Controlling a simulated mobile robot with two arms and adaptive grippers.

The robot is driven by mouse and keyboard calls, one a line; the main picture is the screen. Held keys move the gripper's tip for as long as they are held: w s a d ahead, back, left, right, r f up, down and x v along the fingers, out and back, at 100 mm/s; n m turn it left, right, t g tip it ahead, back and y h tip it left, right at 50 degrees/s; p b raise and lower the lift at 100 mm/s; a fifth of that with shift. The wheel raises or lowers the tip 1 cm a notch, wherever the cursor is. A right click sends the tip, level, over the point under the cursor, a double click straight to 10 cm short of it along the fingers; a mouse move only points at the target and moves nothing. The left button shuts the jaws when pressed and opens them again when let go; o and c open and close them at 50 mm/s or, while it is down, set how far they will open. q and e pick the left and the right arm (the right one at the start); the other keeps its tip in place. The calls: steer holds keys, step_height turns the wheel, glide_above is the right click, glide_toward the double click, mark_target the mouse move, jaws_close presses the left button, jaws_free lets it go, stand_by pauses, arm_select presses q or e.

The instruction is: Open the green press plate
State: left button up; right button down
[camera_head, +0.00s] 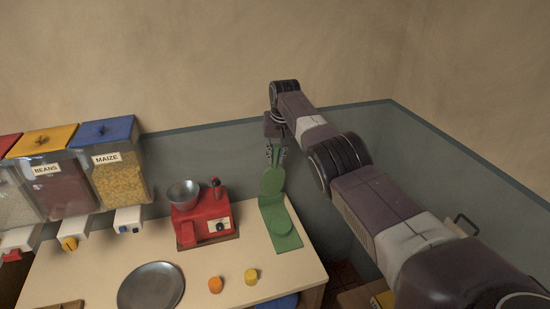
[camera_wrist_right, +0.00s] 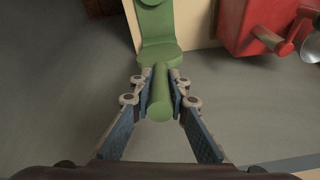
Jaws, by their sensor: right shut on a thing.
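The green press (camera_head: 281,228) stands at the right end of the counter, with a flat base and a round lower plate. Its upper plate (camera_head: 272,181) stands raised at the back of the base. My right gripper (camera_head: 276,153) is above the top of the raised plate. In the right wrist view, my right gripper (camera_wrist_right: 160,98) is shut on the green handle (camera_wrist_right: 160,105), a round bar between the blue-padded fingers. The green press base (camera_wrist_right: 152,22) shows beyond it. My left gripper is not in view.
A red machine (camera_head: 204,218) with a metal bowl stands left of the press. A grey plate (camera_head: 151,287), an orange piece (camera_head: 215,284) and a yellow piece (camera_head: 251,276) lie in front. Dispensers (camera_head: 118,175) hang at left. The counter ends just right of the press.

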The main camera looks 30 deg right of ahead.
steer(key=shift+f, duration=0.15)
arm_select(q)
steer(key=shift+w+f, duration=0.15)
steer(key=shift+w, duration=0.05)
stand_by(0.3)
arm_select(e)
steer(key=c, duration=1.8)
jaws_free()
steer(key=shift+w, duration=0.1)
steer(key=shift+c, duration=0.2)
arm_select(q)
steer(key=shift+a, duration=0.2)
arm_select(e)
steer(key=shift+r, duration=0.2)
steer(key=shift+r, duration=1.05)
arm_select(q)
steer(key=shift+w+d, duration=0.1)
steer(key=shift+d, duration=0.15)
arm_select(e)
steer(key=v, duration=0.9)
steer(key=shift+s+r, duration=0.25)
steer(key=shift+r, duration=0.05)
steer(key=shift+a, duration=0.1)
